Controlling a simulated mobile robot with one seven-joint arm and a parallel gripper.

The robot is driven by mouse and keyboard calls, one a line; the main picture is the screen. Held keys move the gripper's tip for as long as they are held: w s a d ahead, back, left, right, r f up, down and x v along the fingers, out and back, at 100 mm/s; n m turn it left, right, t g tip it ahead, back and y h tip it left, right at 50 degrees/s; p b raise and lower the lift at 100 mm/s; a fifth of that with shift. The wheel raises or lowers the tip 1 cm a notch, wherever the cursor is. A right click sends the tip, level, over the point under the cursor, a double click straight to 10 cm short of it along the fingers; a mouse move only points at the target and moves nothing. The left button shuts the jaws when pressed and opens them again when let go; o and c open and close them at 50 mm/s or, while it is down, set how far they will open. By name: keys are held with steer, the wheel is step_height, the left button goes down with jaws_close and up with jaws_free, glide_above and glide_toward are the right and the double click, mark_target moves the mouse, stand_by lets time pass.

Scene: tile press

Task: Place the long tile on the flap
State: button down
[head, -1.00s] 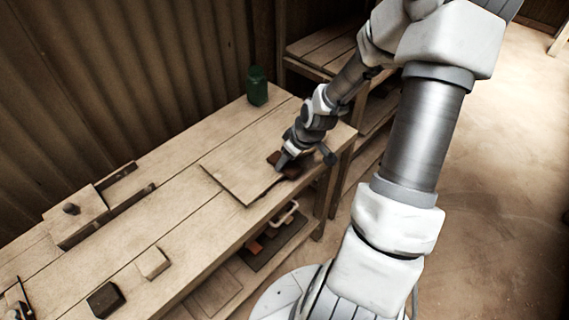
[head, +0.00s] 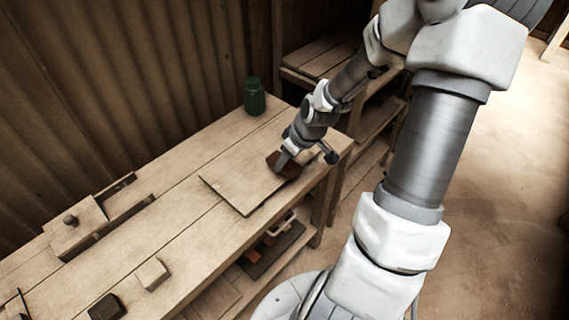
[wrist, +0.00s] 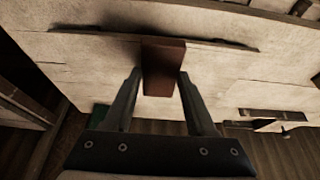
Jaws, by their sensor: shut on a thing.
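The long tile is a reddish-brown slab (wrist: 163,70) between my fingertips in the wrist view. In the head view it shows as a dark brown patch (head: 291,170) beside my gripper (head: 283,160). My gripper, also in the wrist view (wrist: 159,75), is shut on the tile, near the right end of a broad, thin pale board (head: 240,182) on the bench. This board seems to be the flap. Its long edge casts a dark shadow in the wrist view. I cannot tell whether the tile touches the board.
A green jar (head: 254,96) stands at the back of the bench (head: 165,215). A wooden fixture with a knob (head: 72,222) is at the left. A pale block (head: 153,272) and a dark block (head: 106,307) lie near the front. A lower shelf holds a tray (head: 270,248).

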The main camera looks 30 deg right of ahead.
steer(key=s+d+r+p, duration=0.5)
steer(key=s+d+r, duration=0.1)
steer(key=s, duration=0.3)
steer(key=w+a+r+m, duration=0.2)
steer(key=w+a, duration=0.3)
steer(key=a, duration=0.4)
steer(key=w+a+r+m+h, duration=0.1)
steer(key=w+a, duration=0.4)
steer(key=a, duration=0.5)
steer(key=shift+w+r+m+h, duration=0.3)
steer(key=shift+r+m, duration=0.2)
steer(key=shift+r, duration=0.25)
